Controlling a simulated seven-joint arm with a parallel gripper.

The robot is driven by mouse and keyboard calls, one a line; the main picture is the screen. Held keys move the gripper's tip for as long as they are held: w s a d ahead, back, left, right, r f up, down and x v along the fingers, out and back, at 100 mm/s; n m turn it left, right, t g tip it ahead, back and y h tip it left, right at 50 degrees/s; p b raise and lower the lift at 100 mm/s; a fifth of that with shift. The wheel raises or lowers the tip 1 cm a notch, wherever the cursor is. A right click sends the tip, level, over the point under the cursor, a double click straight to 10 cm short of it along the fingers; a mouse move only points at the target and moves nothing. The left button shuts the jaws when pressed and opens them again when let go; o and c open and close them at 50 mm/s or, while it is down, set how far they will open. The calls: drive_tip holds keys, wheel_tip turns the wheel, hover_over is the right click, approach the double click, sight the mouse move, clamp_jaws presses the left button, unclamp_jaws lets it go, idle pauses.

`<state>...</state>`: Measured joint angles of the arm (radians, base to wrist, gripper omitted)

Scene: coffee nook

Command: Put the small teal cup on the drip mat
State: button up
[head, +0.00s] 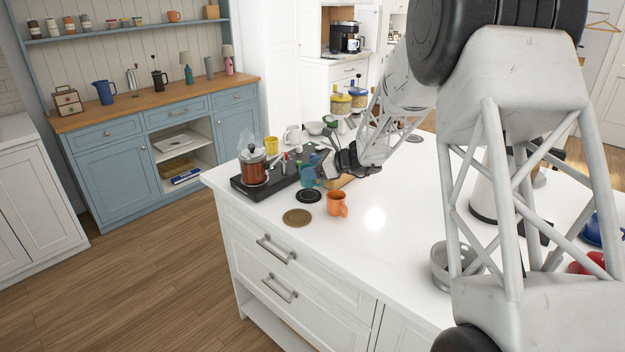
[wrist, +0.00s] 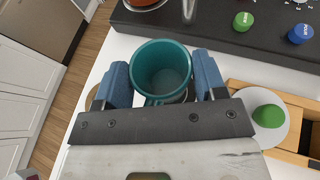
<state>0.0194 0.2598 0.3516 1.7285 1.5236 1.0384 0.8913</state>
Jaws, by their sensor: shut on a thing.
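The small teal cup (head: 307,176) is between the fingers of my gripper (head: 318,170). In the wrist view the teal cup (wrist: 161,68) shows its open, empty-looking mouth, with the blue fingers of my gripper (wrist: 162,75) shut on both sides. A round black mat (head: 308,196) lies on the white counter just in front of and below the cup in the head view. Whether the cup's base touches anything is hidden.
An orange mug (head: 337,204) stands right of the black mat, and a brown round coaster (head: 297,217) lies in front. A black station (head: 270,180) with a glass pot (head: 253,167) is to the left. A wooden box (wrist: 240,96) is close to the right finger.

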drive_tip(key=shift+f, duration=1.85)
drive_tip(key=shift+f, duration=0.15)
drive_tip(key=o, duration=1)
drive_tip(key=shift+s+d+r, duration=0.1)
drive_tip(key=shift+d+r, duration=0.05)
drive_tip(key=shift+r, duration=0.05)
drive_tip(key=v, duration=1.1)
drive_tip(key=shift+s+d+r, duration=0.1)
drive_tip(key=shift+s+d, duration=0.05)
drive_tip(key=shift+d, duration=0.15)
